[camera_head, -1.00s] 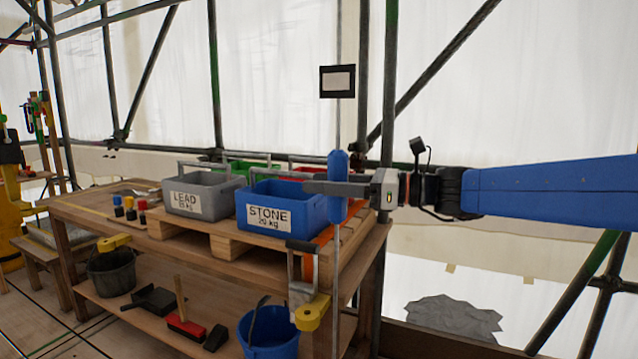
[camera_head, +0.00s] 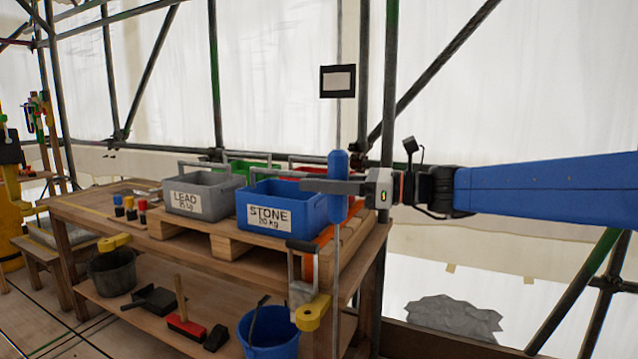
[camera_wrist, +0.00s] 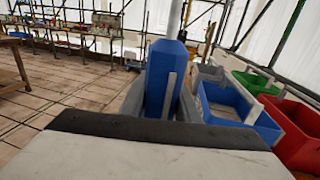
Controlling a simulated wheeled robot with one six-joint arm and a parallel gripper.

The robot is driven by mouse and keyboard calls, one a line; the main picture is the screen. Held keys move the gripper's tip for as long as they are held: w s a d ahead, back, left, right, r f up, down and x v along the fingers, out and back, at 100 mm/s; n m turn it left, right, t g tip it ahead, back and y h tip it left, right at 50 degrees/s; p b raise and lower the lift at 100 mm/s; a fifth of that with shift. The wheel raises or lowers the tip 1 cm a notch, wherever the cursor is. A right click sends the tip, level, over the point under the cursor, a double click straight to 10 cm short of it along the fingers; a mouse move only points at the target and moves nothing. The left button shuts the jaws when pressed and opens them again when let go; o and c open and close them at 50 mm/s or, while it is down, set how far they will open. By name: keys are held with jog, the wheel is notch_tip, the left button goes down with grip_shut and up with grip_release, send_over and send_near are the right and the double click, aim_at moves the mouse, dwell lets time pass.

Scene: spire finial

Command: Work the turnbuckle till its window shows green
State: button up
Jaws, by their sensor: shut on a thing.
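The turnbuckle is a blue upright body (camera_head: 338,187) on a thin vertical rod, in front of the bench's right end in the head view. A black-framed panel (camera_head: 338,81) with a pale grey-white window hangs on the rod above it; no green shows there. My gripper (camera_head: 338,187) reaches in from the right, its fingers level and shut on the blue body. In the wrist view the blue body (camera_wrist: 164,75) stands upright between the fingers, with a pale strip on its right face. The far finger is partly hidden.
A blue STONE crate (camera_head: 270,208) and a grey LEAD crate (camera_head: 202,192) stand on a pallet close left of the turnbuckle, with green and red crates behind. A clamp (camera_head: 306,290) hangs at the bench front. Scaffold poles (camera_head: 388,80) rise behind.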

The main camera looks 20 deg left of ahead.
jog(key=shift+s+d+n+g+h, duration=0.2)
jog(key=shift+s+n+g+h, duration=0.2)
jog(key=shift+n+g+h, duration=1)
jog(key=shift+s+d+n+g+h, duration=0.35)
jog(key=shift+n+g+h, duration=0.4)
jog(key=shift+n+g, duration=1.35)
jog(key=shift+s+d+n+g+h, duration=0.1)
jog(key=shift+s+n+g+h, duration=0.65)
jog(key=shift+g, duration=1.75)
jog(key=shift+w+n+h, duration=0.25)
jog(key=shift+h, duration=0.15)
jog(key=o, duration=1.1)
jog(key=shift+c, duration=0.2)
